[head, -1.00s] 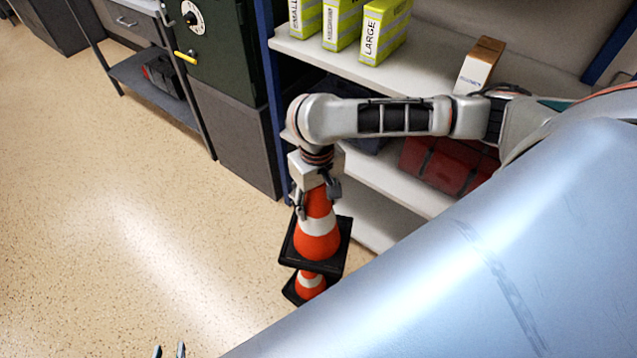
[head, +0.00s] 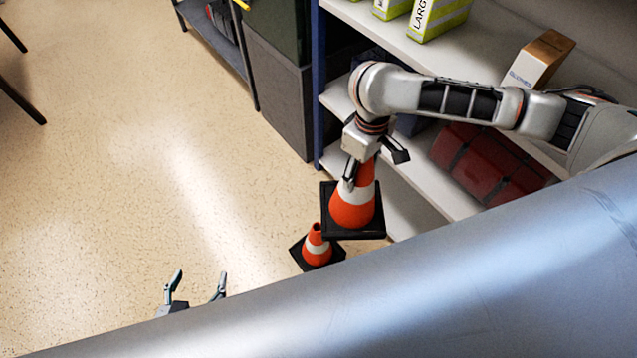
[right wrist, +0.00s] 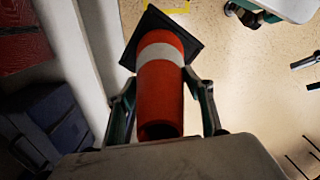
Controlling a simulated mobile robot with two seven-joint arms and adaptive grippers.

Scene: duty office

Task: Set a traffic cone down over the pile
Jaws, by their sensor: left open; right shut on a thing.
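An orange-and-white traffic cone (head: 353,209) with a black square base hangs upright in my right gripper (head: 374,170), whose fingers are shut around its upper part. It also shows in the right wrist view (right wrist: 161,85) between the two fingers, its open top toward the camera. A second orange cone (head: 317,246) with a black base, the pile, stands on the floor. The held cone appears above it and to its right, apart from its tip. How many cones the pile has cannot be told. My left gripper (head: 195,290) is open and empty at the lower left of the head view.
A white shelf unit (head: 440,190) with a blue post (head: 319,100) stands just behind the held cone. A red case (head: 487,160) lies on its lower shelf. A grey cabinet (head: 280,90) is to the left.

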